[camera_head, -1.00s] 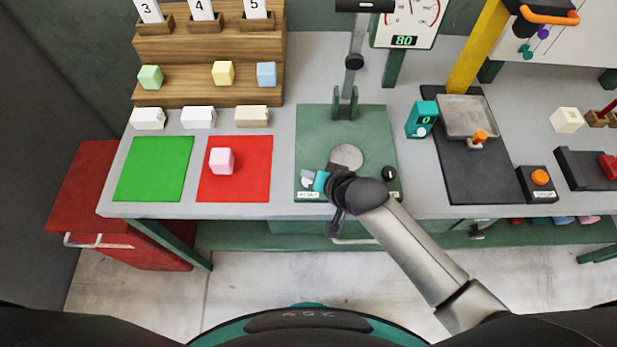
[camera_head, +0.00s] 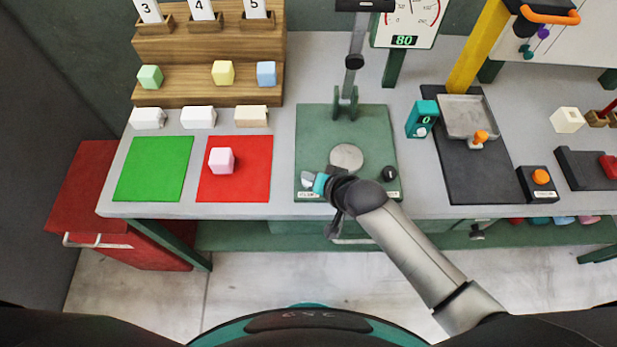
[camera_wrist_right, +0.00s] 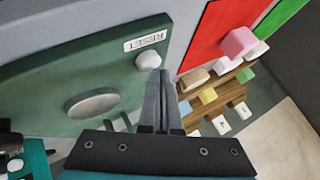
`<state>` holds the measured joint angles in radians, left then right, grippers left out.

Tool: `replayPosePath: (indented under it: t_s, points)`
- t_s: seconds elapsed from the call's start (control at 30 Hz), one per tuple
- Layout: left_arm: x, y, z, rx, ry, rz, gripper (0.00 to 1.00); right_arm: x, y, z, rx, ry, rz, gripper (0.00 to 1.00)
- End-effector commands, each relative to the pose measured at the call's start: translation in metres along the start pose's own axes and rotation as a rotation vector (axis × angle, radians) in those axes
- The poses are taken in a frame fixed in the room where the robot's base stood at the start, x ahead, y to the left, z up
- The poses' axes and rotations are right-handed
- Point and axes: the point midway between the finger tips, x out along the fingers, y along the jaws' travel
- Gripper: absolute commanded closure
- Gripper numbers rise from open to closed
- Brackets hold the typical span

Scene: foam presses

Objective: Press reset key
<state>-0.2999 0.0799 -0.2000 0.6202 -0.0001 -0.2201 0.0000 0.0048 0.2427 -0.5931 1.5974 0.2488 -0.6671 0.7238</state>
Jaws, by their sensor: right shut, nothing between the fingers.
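The reset key (camera_wrist_right: 148,61) is a small whitish round knob beside the printed RESET label (camera_wrist_right: 145,40), on the green press base (camera_wrist_right: 40,90). In the head view the key (camera_head: 307,180) shows small at the base's front left corner, behind its label (camera_head: 309,195). My right gripper (camera_head: 318,183) is over that corner, just right of the key. In the wrist view its fingers (camera_wrist_right: 162,75) are shut together and empty, with their tips close to the key. I cannot tell whether they touch it. My left gripper is not in view.
The press column (camera_head: 352,70) rises at the back of the base, behind a round grey plate (camera_head: 346,157). A black knob (camera_head: 390,172) is at the front right. A pink cube (camera_head: 221,160) lies on the red mat (camera_head: 250,188). A gauge (camera_head: 408,20) reads 80.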

Motion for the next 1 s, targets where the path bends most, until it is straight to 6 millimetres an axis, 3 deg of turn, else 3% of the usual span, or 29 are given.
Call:
replayPosePath:
  t_s: [1.0]
  points:
    - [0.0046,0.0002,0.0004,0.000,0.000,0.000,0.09,0.0066,0.0050,0.0053,0.000,-0.001,0.001,1.00]
